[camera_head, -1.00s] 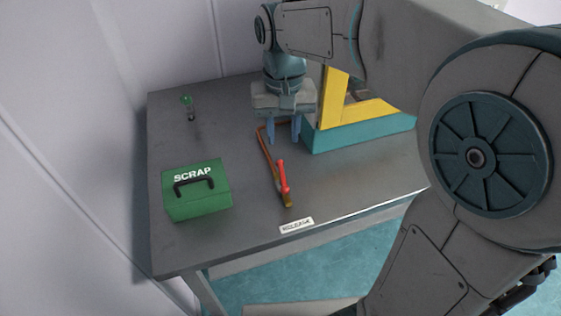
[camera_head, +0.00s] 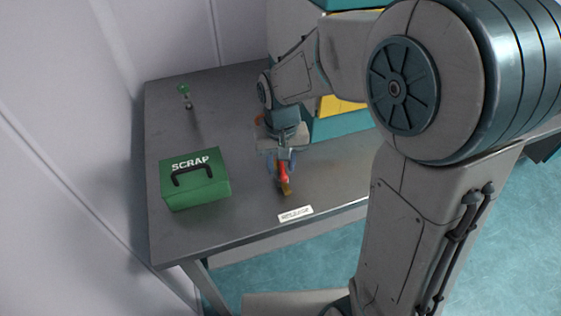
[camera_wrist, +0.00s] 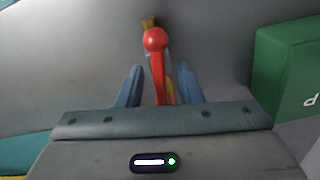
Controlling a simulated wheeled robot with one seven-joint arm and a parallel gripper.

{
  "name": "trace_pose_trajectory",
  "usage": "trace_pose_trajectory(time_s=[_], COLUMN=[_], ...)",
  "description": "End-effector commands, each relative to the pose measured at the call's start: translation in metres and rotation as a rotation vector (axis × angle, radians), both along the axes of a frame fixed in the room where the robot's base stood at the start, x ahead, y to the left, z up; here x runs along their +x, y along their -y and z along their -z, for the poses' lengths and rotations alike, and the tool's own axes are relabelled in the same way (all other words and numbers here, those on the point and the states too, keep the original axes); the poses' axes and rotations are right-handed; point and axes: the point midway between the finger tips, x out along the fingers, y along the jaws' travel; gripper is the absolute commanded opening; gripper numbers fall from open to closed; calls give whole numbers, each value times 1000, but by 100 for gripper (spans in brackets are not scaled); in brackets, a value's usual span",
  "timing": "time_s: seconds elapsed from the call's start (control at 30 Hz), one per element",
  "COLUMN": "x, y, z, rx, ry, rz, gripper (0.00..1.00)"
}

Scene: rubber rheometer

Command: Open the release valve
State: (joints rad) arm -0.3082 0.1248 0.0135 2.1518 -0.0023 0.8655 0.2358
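The release valve has a red lever with a round knob (camera_wrist: 155,40) on a brass-coloured pipe end (camera_head: 287,188). In the head view the red lever (camera_head: 282,172) shows just below my gripper (camera_head: 279,163), near the table's front edge and above the RELEASE label (camera_head: 296,214). In the wrist view my gripper's two blue fingers (camera_wrist: 160,75) are apart, one on each side of the lever, with gaps visible. The knob lies beyond the fingertips in that picture. Most of the copper pipe is hidden behind my gripper.
A green SCRAP box (camera_head: 196,190) stands to the left on the grey table (camera_head: 235,235); its side shows in the wrist view (camera_wrist: 290,75). A teal and yellow machine (camera_head: 338,120) is behind my arm.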

Motion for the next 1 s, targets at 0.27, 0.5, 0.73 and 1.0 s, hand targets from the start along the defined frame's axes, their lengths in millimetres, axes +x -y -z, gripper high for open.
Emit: trace_pose_trajectory(time_s=[0.27,0.5,0.73,1.0], x=[0,0,0,0], y=[0,0,0,-1], z=[0,0,-1,-1], rx=[0,0,1,0], ry=[0,1,1,1], rz=[0,-11,-153,-211], gripper=[8,0,0,0])
